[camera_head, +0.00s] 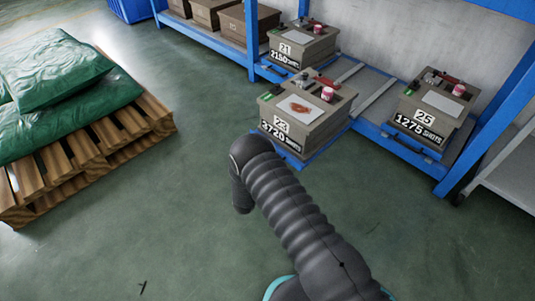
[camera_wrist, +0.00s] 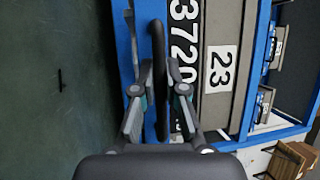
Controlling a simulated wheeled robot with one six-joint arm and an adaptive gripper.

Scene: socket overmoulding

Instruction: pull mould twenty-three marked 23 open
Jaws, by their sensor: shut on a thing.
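Mould 23 (camera_head: 326,126) is a grey-brown box with a white "23" plate and "3720 SHOTS" on its front. It sits on a blue drawer (camera_head: 312,160) that stands out in front of moulds 21 and 25. In the wrist view the "23" plate (camera_wrist: 220,69) shows turned sideways. My gripper (camera_wrist: 159,76) is shut on the dark bar handle (camera_wrist: 158,45) at the blue drawer's front edge. In the head view my arm hides the gripper and the handle.
Mould 21 (camera_head: 300,45) and mould 25 (camera_head: 432,110) stand on the blue rack either side. A pallet (camera_head: 105,140) with green sacks is at the left. The green floor (camera_head: 190,200) between pallet and drawer is clear.

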